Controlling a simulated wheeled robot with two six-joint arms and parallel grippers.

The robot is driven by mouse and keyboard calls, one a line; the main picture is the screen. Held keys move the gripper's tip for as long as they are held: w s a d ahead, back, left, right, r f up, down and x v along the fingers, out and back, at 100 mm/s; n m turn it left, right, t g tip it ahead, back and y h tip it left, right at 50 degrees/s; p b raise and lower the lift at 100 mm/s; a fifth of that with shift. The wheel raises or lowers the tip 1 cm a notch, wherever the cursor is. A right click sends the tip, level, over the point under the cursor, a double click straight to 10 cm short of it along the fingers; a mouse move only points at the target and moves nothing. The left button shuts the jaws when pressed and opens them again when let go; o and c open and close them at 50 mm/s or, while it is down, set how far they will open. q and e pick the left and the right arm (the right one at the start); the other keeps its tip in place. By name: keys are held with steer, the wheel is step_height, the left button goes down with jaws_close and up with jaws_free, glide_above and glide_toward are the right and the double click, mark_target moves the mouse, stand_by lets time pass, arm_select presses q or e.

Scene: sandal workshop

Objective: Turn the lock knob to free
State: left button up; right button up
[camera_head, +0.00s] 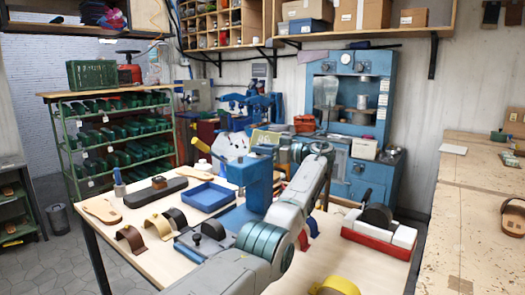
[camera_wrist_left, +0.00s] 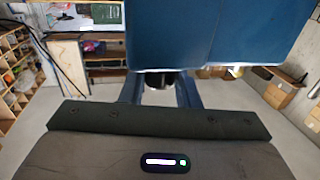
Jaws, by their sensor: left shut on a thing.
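A blue press (camera_head: 252,178) stands on the wooden worktable in the head view. Its blue body (camera_wrist_left: 205,35) fills the top of the left wrist view. My left arm reaches up along the right side of the press. My left gripper (camera_head: 284,153) is at the upper right of the press, small and partly hidden by my own wrist. In the left wrist view, the two fingers of this gripper (camera_wrist_left: 159,86) are shut on a dark round knob (camera_wrist_left: 158,79) just under the blue body. The knob's marking and turn angle cannot be made out. My right gripper is not in view.
Around the press lie a blue tray (camera_head: 207,196), a dark sole-shaped plate (camera_head: 155,192), curved straps (camera_head: 158,226) and a dark fixture (camera_head: 207,240). A red and white block (camera_head: 380,231) with a dark wheel sits at right. A larger blue machine (camera_head: 345,110) stands behind.

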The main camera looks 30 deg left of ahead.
arm_select(q)
steer(key=shift+n+g, duration=0.3)
steer(key=shift+g, duration=0.1)
stand_by(0.4)
steer(key=o, duration=1)
steer(key=shift+c, duration=0.2)
